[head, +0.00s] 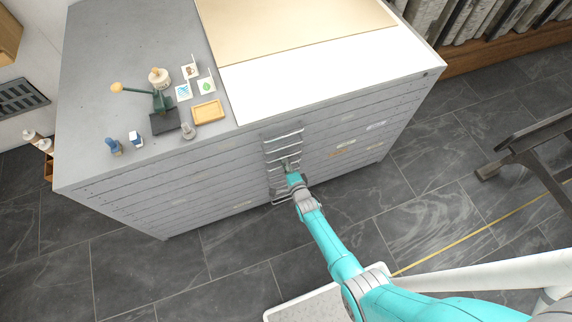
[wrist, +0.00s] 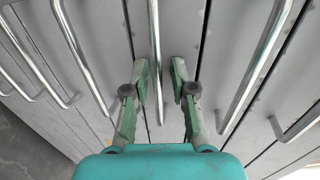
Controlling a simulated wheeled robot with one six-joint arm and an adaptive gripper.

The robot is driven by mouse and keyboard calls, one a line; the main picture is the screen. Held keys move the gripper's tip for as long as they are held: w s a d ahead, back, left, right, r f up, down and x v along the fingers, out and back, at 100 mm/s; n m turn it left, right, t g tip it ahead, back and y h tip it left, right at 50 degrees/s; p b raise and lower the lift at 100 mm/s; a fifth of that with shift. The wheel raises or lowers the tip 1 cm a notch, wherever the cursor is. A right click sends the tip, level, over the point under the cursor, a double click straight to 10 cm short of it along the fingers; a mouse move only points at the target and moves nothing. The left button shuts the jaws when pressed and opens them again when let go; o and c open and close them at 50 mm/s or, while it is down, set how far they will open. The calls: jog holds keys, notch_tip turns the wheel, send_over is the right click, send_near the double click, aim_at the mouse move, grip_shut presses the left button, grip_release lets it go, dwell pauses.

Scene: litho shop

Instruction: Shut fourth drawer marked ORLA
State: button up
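The grey flat-file cabinet (head: 215,165) has several wide, shallow drawers, with a column of metal bar handles (head: 283,136) down the middle of its front. Small label strips (head: 375,126) show on the drawer fronts, but I cannot read ORLA or any other name. No drawer plainly stands out in the head view. My gripper (head: 288,168) is in front of the handle column. In the wrist view, my gripper (wrist: 160,75) is open, with one finger on each side of a handle bar (wrist: 156,45). A gap shows between fingers and bar; whether the tips touch the drawer front is unclear.
On the cabinet top are a small green press (head: 161,101), a wooden tray (head: 208,111), picture cards (head: 206,86) and a white sheet (head: 310,75). A dark trestle (head: 525,145) stands right, and a shelf of books (head: 470,20) behind.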

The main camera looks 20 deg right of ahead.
jog(key=shift+s, duration=0.15)
jog(key=v, duration=1.2)
dwell(0.7)
jog(key=s+r+n, duration=0.5)
jog(key=s+r, duration=0.1)
jog(key=s, duration=0.5)
jog(key=s+r+n, duration=0.4)
jog(key=s+r, duration=0.3)
jog(key=s, duration=0.4)
jog(key=s+r+n, duration=0.4)
jog(key=s+r, duration=0.1)
jog(key=r, duration=0.6)
jog(key=s+r+n, duration=0.5)
jog(key=s+r, duration=0.1)
jog(key=r, duration=0.5)
jog(key=shift+s+a+g, duration=0.2)
jog(key=shift+s+g, duration=0.15)
jog(key=shift+g, duration=0.05)
